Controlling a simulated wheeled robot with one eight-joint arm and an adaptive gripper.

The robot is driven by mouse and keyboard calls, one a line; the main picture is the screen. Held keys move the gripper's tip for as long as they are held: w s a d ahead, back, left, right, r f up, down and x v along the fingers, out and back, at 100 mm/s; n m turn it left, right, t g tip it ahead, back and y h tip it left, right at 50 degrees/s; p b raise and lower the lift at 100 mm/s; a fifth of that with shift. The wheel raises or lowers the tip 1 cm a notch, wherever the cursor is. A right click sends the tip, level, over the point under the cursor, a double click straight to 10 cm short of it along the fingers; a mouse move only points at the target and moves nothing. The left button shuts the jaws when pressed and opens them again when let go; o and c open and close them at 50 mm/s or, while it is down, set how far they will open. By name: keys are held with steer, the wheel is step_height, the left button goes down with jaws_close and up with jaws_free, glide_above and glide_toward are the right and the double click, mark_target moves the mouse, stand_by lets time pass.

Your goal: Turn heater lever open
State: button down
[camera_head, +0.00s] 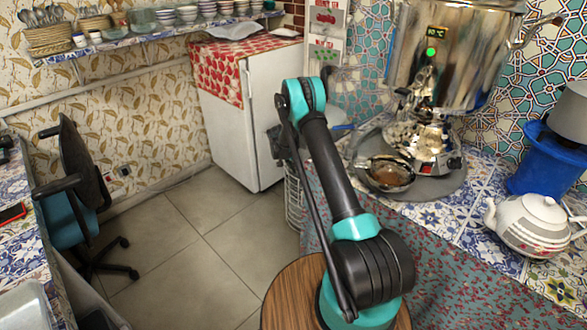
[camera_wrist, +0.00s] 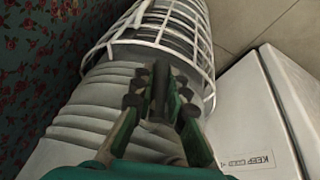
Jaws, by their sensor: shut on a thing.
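The shiny metal samovar (camera_head: 455,60) stands on the tiled counter at the right in the head view. It has a lit display and a green light (camera_head: 431,51). A small red part (camera_head: 454,163) shows on its base; I cannot tell whether this is the heater lever or how it is set. My gripper (camera_wrist: 160,88) is in the wrist view, its fingertips close together on a small dark upright thing that I cannot identify.
A bowl of brown liquid (camera_head: 388,174) sits before the samovar. A white teapot (camera_head: 530,222) and a blue container (camera_head: 545,160) stand at the right. Open floor (camera_head: 190,250) lies left.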

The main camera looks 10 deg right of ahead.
steer(key=c, duration=1.5)
jaws_free()
steer(key=v, duration=1.2)
